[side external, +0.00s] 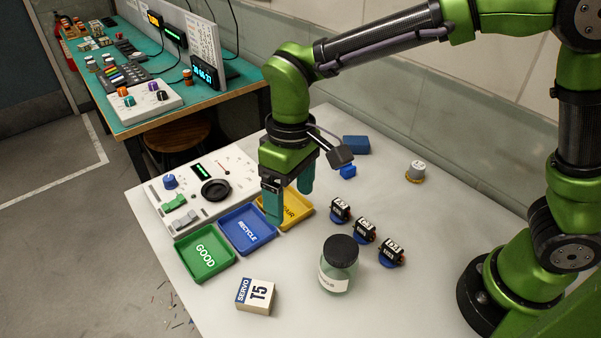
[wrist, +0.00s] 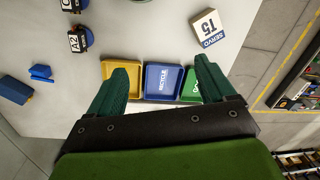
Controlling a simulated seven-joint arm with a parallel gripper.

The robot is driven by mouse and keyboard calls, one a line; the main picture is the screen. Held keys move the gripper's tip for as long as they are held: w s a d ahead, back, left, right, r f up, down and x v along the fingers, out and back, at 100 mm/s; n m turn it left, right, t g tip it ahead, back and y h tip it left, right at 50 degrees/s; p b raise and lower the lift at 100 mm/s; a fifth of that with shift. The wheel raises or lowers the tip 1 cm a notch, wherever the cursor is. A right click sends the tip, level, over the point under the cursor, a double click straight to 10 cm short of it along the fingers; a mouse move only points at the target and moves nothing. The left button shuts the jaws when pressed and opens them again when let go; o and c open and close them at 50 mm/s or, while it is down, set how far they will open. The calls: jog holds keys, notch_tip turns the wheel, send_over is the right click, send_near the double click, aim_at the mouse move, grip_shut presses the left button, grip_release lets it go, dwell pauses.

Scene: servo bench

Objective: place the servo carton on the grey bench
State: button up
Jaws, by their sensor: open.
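The servo carton (side external: 255,296) is a small white and tan box with a blue band reading SERVO and the mark T5. It sits on the grey bench (side external: 205,300) near its front edge, in front of the green tray. It also shows at the upper right in the wrist view (wrist: 208,29). My gripper (side external: 290,205) is open and empty, above the blue and yellow trays. Its two teal fingers (wrist: 162,82) are spread wide in the wrist view. The carton is apart from my gripper, toward the front of the bench.
Green GOOD (side external: 203,254), blue RECYCLE (side external: 246,230) and yellow (side external: 296,214) trays stand in a row by a control panel (side external: 207,185). A dark-lidded jar (side external: 338,265) and three small servos (side external: 364,230) stand to the right. Blue blocks (side external: 355,145) and a small weight-like cylinder (side external: 416,170) lie farther back.

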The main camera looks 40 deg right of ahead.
aim_at(253, 292)
jog(key=a+f+n+h, duration=0.1)
jog(key=a+f, duration=0.2)
jog(key=a, duration=0.1)
jog(key=a+f+n+g+h, duration=0.1)
jog(key=a+f, duration=0.2)
jog(key=a+f+n+g+h, duration=0.1)
jog(key=a+f, duration=0.2)
jog(key=a, duration=0.1)
jog(key=shift+s+a+f+n, duration=0.2)
jog(key=shift+s+a+n, duration=0.1)
jog(key=shift+a+n, duration=0.1)
jog(key=shift+w+a+r+g+h, duration=0.3)
jog(key=shift+a+r, duration=0.15)
jog(key=shift+a, duration=0.3)
jog(key=shift+n, duration=0.3)
jog(key=x, duration=0.7)
jog(key=shift+s+d+r, duration=0.15)
jog(key=shift+s+d, duration=0.05)
jog(key=shift+s, duration=0.2)
jog(key=shift+r, duration=0.15)
jog(key=c, duration=1.2)
